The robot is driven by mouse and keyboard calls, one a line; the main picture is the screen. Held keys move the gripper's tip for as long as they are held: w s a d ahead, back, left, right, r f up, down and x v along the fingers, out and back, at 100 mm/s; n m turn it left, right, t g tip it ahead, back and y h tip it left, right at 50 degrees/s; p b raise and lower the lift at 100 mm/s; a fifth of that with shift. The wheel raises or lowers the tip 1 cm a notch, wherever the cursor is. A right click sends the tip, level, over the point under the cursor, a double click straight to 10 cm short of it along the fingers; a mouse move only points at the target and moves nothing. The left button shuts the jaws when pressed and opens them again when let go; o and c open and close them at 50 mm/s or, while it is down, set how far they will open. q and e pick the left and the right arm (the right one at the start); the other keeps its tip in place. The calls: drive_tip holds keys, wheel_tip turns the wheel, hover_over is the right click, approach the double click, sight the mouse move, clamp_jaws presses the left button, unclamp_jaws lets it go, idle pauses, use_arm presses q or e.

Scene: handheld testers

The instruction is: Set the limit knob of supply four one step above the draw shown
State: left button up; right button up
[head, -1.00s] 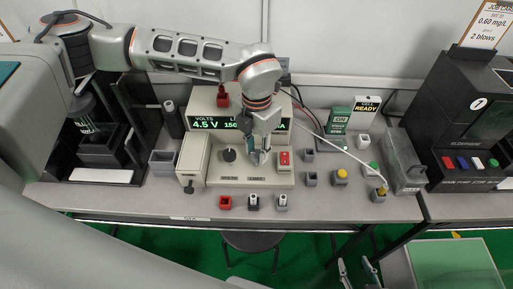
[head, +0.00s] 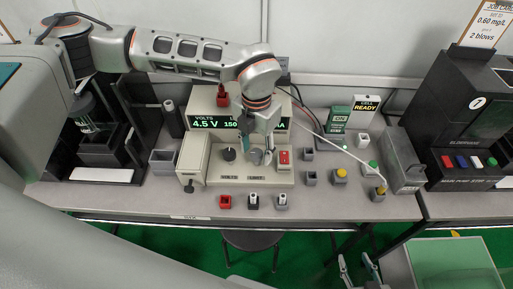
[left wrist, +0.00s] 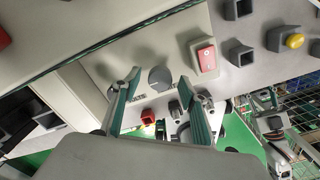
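The supply (head: 215,175) is a beige box whose display (head: 210,123) reads 4.5 V under VOLTS. A dark volts knob (head: 230,154) is on the left of the panel. The grey limit knob (left wrist: 160,78) shows between the spread fingers of my left gripper (left wrist: 159,76) in the left wrist view. My left gripper (head: 256,153) is open over it in the head view; contact cannot be told. My right gripper (head: 357,263) is open and empty at the bottom.
A red rocker switch (head: 284,157) is close to the right of the left gripper.

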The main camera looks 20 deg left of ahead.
sight(256, 153)
use_arm(q)
wheel_tip(256, 153, up, 12)
idle(0.7)
drive_tip(key=shift+s, duration=0.1)
idle(0.4)
